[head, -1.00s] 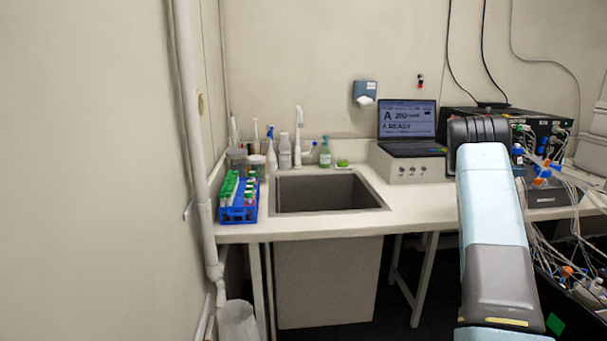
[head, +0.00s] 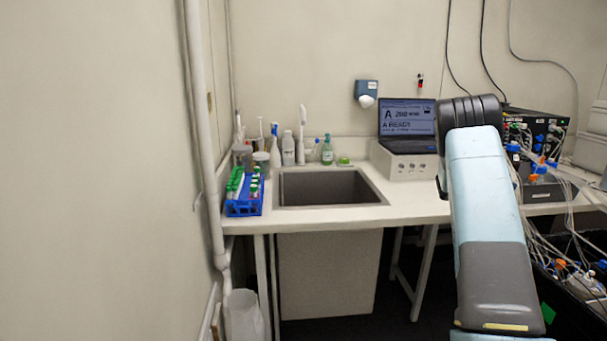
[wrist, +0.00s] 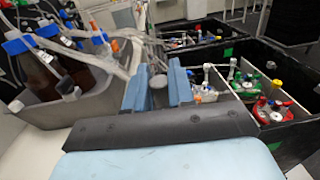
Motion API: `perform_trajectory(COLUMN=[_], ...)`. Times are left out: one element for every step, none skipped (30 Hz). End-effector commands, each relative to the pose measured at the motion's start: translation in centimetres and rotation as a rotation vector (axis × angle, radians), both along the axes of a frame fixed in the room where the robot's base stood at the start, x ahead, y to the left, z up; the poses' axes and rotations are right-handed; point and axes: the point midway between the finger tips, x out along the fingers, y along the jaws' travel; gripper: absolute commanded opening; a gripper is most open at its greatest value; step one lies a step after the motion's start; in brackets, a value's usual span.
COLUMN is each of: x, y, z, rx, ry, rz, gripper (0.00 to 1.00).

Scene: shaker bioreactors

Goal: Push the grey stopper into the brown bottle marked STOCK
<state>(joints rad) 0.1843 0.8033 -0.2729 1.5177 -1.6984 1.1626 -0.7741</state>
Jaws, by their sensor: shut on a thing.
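My gripper (wrist: 156,88) is shut on a small grey stopper (wrist: 158,82), which shows between the two blue fingers in the wrist view. Brown bottles with blue caps stand at the left of the wrist view, in a grey tray (wrist: 70,117); the nearest is a brown bottle (wrist: 32,75), and another brown bottle (wrist: 72,66) stands beside it. I cannot read a STOCK mark on either one. The stopper is apart from these bottles, to their right. In the head view my arm hides the gripper and stopper.
Black crates (wrist: 285,138) with capped vessels and tubing lie right of the gripper in the wrist view. Loose tubes (wrist: 112,62) run over the grey tray. In the head view, a sink (head: 330,188), a blue tube rack (head: 243,207) and a laptop (head: 407,118) are on the bench.

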Motion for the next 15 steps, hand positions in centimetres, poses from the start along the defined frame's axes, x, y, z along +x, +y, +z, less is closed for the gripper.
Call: perform_trajectory(x=[-0.3,-0.5,-0.8,-1.1,-1.3,-1.6,-1.8,-2.1,-2.4,-2.7,-3.0,-3.4,-3.7,-4.0,-4.4], y=[1.4,2.1,3.1,3.7,4.5,5.6,6.4,7.2,8.4,9.3,10.2,11.4,12.4,13.5,14.9], z=[-0.7,-1.2,-1.9,-2.3,-2.8,-3.6,-4.1,-4.7,-5.5,-6.1,-6.7,-7.5,-8.2,-8.9,-9.9], rx=[0.004,0.003,0.003,0.004,0.003,0.003,0.005,0.005,0.005,0.006,0.005,0.006,0.004,0.006,0.006], ry=[0.005,0.006,0.007,0.006,0.006,0.008,0.008,0.008,0.009,0.009,0.01,0.01,0.012,0.011,0.011], rz=[0.037,0.06,0.093,0.117,0.142,0.178,0.205,0.233,0.272,0.302,0.332,0.375,0.409,0.443,0.49], gripper=[0.0,0.0,0.0,0.0,0.0,0.0,0.0,0.0,0.0,0.0,0.0,0.0,0.0,0.0,0.0])
